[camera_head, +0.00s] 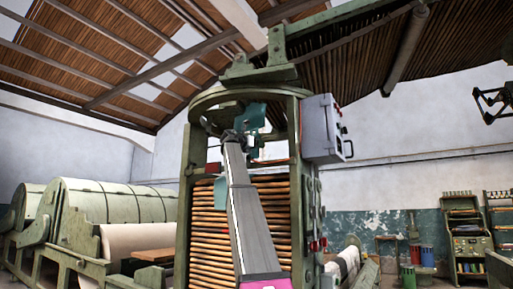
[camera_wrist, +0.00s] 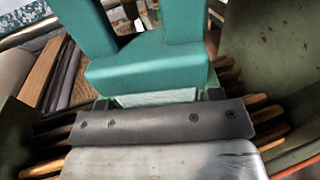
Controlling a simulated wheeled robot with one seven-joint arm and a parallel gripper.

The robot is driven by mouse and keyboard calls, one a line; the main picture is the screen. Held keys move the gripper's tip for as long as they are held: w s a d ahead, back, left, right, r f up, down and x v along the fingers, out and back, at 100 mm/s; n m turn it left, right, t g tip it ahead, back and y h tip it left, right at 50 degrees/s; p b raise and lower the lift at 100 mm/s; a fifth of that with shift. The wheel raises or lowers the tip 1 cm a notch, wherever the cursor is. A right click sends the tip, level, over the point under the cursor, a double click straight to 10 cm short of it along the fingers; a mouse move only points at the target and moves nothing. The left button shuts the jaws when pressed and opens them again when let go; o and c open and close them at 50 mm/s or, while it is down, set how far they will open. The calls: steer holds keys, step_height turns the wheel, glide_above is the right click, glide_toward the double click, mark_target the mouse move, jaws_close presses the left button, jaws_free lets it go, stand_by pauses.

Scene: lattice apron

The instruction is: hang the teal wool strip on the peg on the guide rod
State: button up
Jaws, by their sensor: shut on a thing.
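The teal wool strip (camera_head: 250,117) is high inside the green frame in the head view, at the end of my raised arm. My gripper (camera_head: 236,137) is shut on it. In the wrist view the strip (camera_wrist: 150,68) fills the upper middle, with a broad lower band and two upright parts with a gap between them. It lies just beyond the dark front bar of my gripper (camera_wrist: 157,97). The fingertips are mostly hidden. I cannot make out the peg or the guide rod for certain in either view; the strip and my arm cover part of the frame's opening.
The green frame (camera_head: 186,180) surrounds my arm, with stacked wooden slats (camera_head: 210,225) behind it. A grey control box (camera_head: 322,128) juts from its right post. Large green rollers (camera_head: 110,203) stand at left, a shelf (camera_head: 465,235) at far right.

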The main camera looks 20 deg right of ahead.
steer(key=shift+w+d, duration=1.1)
steer(key=shift+d, duration=0.3)
steer(key=shift+w+d+f, duration=0.1)
steer(key=shift+d+f, duration=0.05)
steer(key=shift+f, duration=0.45)
stand_by(1.0)
stand_by(0.4)
steer(key=o, duration=1)
steer(key=v, duration=1.1)
